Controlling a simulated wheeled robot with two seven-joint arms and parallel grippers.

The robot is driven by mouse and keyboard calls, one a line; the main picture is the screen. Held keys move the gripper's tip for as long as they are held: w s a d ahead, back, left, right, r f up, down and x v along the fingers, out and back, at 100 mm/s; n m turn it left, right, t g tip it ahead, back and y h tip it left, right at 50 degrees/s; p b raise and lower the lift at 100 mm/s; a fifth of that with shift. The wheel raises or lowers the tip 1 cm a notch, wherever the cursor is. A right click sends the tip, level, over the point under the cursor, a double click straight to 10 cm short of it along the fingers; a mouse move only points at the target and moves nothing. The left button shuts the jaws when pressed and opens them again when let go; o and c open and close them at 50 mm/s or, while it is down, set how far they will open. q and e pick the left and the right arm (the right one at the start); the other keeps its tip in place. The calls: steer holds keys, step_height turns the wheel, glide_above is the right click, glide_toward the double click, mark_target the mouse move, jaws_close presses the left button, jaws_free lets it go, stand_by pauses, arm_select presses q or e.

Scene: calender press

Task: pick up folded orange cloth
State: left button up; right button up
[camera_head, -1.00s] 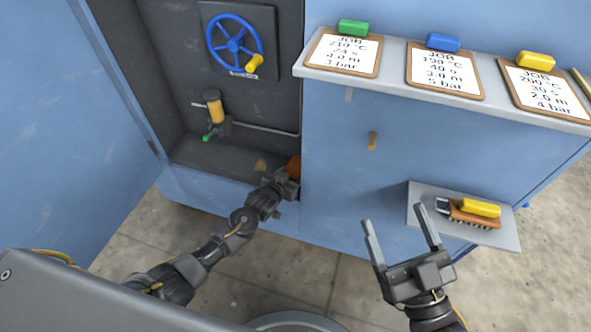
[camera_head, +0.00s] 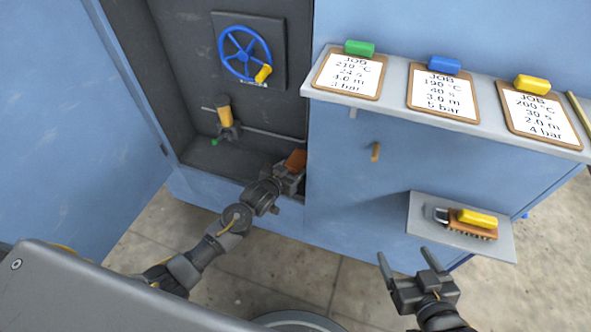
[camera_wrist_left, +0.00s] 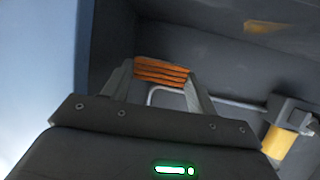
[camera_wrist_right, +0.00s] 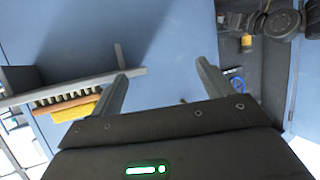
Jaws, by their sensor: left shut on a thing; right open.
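The folded orange cloth (camera_head: 296,160) is at the lower right of the dark recess in the blue machine. In the left wrist view the cloth (camera_wrist_left: 161,73) shows as a stack of orange layers between the two fingers. My left gripper (camera_head: 292,172) is shut on it, reaching in over the recess's lower edge. Whether the cloth touches the recess floor I cannot tell. My right gripper (camera_head: 407,258) is open and empty, below and left of the small side shelf. In the right wrist view its fingers (camera_wrist_right: 160,82) stand apart with nothing between them.
The recess holds a blue handwheel (camera_head: 244,54) and a yellow-bodied valve (camera_head: 225,116) with a pipe. A grey shelf (camera_head: 400,208) carries a brush (camera_head: 470,228) with a yellow top. Clipboards (camera_head: 442,92) lie on the upper ledge. A peg (camera_head: 376,152) sticks out of the blue panel.

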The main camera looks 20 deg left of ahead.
arm_select(q)
steer(key=s+a+p, duration=0.3)
steer(key=s+a, duration=0.9)
steer(key=s, duration=0.1)
steer(key=w+d+b, duration=0.1)
steer(key=w+d, duration=0.2)
steer(key=w, duration=0.9)
steer(key=shift+w+r, duration=0.3)
steer(key=shift+r, duration=0.1)
arm_select(e)
steer(key=s+d+f+m+g+h, duration=0.1)
steer(key=s+d+f+g+h, duration=0.2)
steer(key=s+d+f+g, duration=0.1)
steer(key=shift+s+d+f+g, duration=0.2)
steer(key=shift+d+f+g, duration=0.15)
steer(key=shift+f, duration=0.3)
